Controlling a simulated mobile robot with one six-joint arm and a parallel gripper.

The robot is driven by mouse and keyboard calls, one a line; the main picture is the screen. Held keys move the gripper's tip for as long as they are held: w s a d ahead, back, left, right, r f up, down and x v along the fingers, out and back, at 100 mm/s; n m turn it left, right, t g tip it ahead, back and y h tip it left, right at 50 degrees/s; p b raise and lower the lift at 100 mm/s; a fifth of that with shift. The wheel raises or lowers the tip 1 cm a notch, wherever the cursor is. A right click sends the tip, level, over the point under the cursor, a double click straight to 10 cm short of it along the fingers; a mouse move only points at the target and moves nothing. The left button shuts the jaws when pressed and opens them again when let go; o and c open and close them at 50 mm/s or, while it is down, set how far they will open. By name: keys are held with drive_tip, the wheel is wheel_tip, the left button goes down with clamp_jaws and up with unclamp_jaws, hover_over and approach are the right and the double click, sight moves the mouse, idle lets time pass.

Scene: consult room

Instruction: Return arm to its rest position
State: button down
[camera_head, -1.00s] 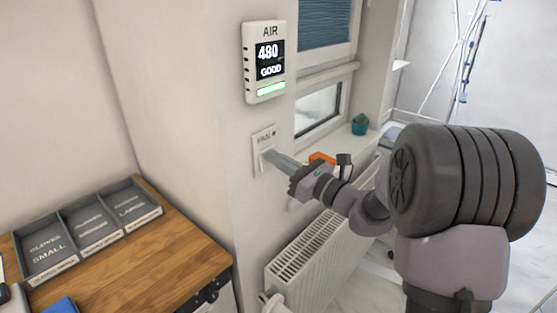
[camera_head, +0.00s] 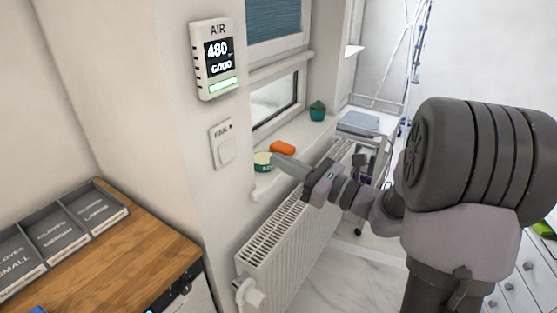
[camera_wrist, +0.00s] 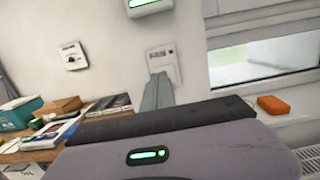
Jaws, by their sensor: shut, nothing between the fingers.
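My gripper (camera_head: 289,165) is shut and empty, held in the air in front of the window sill and above the radiator, apart from the wall. It also shows in the wrist view (camera_wrist: 158,92), its closed fingers pointing towards the wall. The fan switch (camera_head: 223,146), a white plate with a rocker and a small red light, is on the wall to the left of the gripper. It shows behind the fingertips in the wrist view (camera_wrist: 163,61).
A white radiator (camera_head: 283,243) stands below the sill. An orange block (camera_head: 282,148), a round green-and-cream tub (camera_head: 263,162) and a teal pot (camera_head: 317,111) are on the sill. A wooden counter (camera_head: 133,246) with a grey glove tray (camera_head: 117,217) is at left. The air monitor (camera_head: 213,60) reads 480 GOOD.

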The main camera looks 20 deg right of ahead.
drive_tip(key=s+a+n+g+y, duration=0.1)
drive_tip(key=s+a+n+g, duration=0.85)
drive_tip(key=a, duration=0.55)
drive_tip(key=s+a+f+n+g+h, duration=0.1)
drive_tip(key=s+f+n+h, duration=0.2)
drive_tip(key=s+n, duration=0.3)
drive_tip(key=s+a+f+n+g+h, duration=0.1)
drive_tip(key=s+f+n+g+h, duration=0.15)
drive_tip(key=s, duration=0.45)
drive_tip(key=s+d+n+t+h, duration=0.3)
drive_tip(key=d+n+h, duration=0.2)
drive_tip(key=n, duration=0.1)
drive_tip(key=shift+d+r, duration=0.25)
drive_tip(key=shift+d, duration=0.05)
